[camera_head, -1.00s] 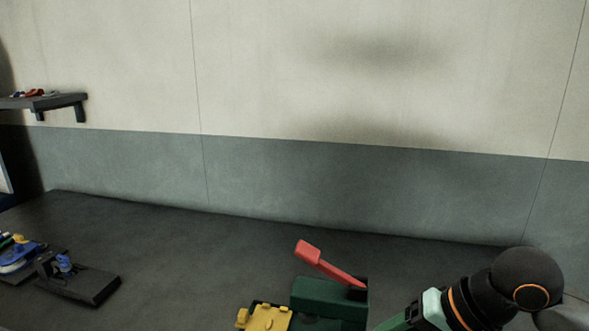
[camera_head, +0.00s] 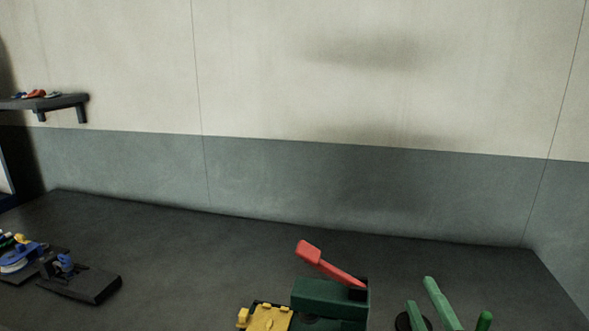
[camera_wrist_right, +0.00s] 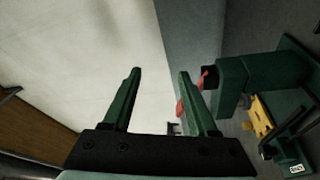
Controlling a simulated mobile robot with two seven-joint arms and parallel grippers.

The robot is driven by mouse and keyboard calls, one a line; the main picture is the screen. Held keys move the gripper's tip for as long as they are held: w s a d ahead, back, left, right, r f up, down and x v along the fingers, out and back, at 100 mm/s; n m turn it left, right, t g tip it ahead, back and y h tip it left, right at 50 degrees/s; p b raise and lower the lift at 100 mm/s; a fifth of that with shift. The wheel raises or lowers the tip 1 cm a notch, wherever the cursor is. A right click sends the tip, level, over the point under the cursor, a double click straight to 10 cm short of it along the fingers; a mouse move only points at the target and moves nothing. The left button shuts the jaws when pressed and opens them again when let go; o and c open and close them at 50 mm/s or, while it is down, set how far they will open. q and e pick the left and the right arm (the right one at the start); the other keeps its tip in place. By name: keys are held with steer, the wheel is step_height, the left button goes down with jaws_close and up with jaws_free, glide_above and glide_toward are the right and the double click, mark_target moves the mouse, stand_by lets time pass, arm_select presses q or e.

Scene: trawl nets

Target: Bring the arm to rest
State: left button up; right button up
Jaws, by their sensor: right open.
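My right gripper (camera_wrist_right: 158,72) fills the lower middle of the right wrist view. Its two dark green fingers stand well apart, and nothing is between them. The cream wall shows in the gap. The green device with a red lever (camera_head: 330,295) is at the bottom of the head view. It also shows in the right wrist view (camera_wrist_right: 248,78), to the right of my fingers and apart from the left one; its lever shows by the right finger. My left gripper is in neither view.
A yellow fixture (camera_head: 265,317) stands left of the green device. A black stand with blue parts (camera_head: 80,280) is at the left of the dark table (camera_head: 190,255). A shelf (camera_head: 45,102) hangs at the far left. The table's middle and back are clear.

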steer(key=s+d+f+m+g, duration=0.1)
steer(key=s+f+m+g, duration=0.1)
steer(key=f, duration=0.3)
steer(key=s+d+f+m+g+h, duration=0.1)
steer(key=s+f+m+g, duration=0.2)
steer(key=f, duration=0.3)
steer(key=s+d+f+m+g+h, duration=0.1)
steer(key=s+f+m+g, duration=0.1)
steer(key=f, duration=0.4)
steer(key=shift+s+f+m+g, duration=0.1)
steer(key=shift+s+m+g, duration=0.25)
steer(key=shift+m+g, duration=0.35)
steer(key=s+a+f+m+g+y, duration=0.1)
steer(key=s+f+m+g, duration=0.1)
steer(key=s+f+g, duration=0.4)
steer(key=s+a+f+m+g+y, duration=0.1)
steer(key=s+f+m+g, duration=0.2)
steer(key=s, duration=0.6)
steer(key=w+a+f+t+y+b, duration=0.1)
steer(key=w+a+f+t, duration=0.1)
steer(key=f, duration=0.5)
steer(key=w+a+f+t+b, duration=0.2)
steer(key=w+f+t, duration=0.1)
steer(key=f+t, duration=0.2)
step_height(320, 180, down, 2)
steer(key=shift+a+f+y, duration=0.2)
steer(key=shift+a+y, duration=0.1)
steer(key=shift+y, duration=0.1)
